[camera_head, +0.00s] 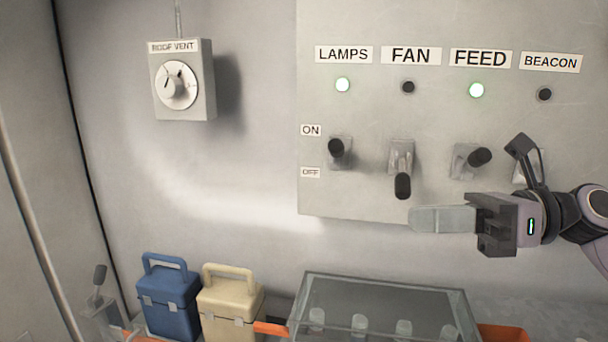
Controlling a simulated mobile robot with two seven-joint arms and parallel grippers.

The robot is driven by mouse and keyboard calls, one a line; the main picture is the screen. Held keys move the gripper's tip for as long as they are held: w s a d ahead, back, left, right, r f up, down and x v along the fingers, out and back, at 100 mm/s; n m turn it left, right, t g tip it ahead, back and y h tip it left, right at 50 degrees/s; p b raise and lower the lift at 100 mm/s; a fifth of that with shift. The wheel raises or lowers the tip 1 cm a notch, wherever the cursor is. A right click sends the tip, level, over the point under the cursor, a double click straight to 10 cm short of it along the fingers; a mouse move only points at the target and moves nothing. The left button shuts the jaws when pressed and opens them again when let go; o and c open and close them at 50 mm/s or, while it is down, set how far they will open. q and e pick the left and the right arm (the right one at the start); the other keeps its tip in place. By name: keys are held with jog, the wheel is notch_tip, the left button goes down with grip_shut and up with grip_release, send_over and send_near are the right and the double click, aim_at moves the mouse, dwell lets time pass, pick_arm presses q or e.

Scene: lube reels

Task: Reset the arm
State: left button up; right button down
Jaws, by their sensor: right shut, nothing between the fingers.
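My right gripper (416,219) comes in from the right and is shut and empty, its fingers pointing left in front of the lower edge of the switch panel (330,195). It appears just below the fan lever (403,186), which points down; whether they touch I cannot tell. The lamps lever (336,147) and feed lever (480,157) sit higher, towards ON. The beacon switch (528,168) is partly hidden behind a dark bracket by my right wrist, so its position is unclear. My left gripper is not in view.
A roof vent dial (177,86) is on the left wall. Below stand a blue box (168,300), a cream box (230,308) and a clear-lidded case (385,290).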

jog(key=f+m+t+h, duration=0.2)
jog(key=f+m+t, duration=0.3)
jog(key=m, duration=0.6)
jog(key=w+d+f+m+t+h, duration=0.1)
jog(key=f+m+t+h, duration=0.2)
jog(key=f+m+t, duration=0.3)
jog(key=d+f+m+t+h+p, duration=0.1)
jog(key=f+m+t+h, duration=0.2)
jog(key=f+m, duration=0.9)
jog(key=shift+w+m+t, duration=0.15)
jog(key=shift+m+t, duration=0.5)
jog(key=shift+m, duration=0.6)
jog(key=shift+w+m+t, duration=0.15)
jog(key=shift+m+t, duration=0.5)
jog(key=shift+m, duration=0.6)
jog(key=s+d+f+m+g+h, duration=0.1)
jog(key=s+f+m+g+h, duration=0.2)
jog(key=s+f+m, duration=0.3)
jog(key=s+d+f+m+g+h, duration=0.1)
jog(key=s+f+m+g+h, duration=0.2)
jog(key=s+f, duration=0.8)
notch_tip(320, 180, down, 6)
jog(key=m+g, duration=0.2)
jog(key=m, duration=0.2)
jog(key=shift+s+h, duration=0.25)
jog(key=shift+h, duration=0.15)
jog(key=shift+r, duration=0.15)
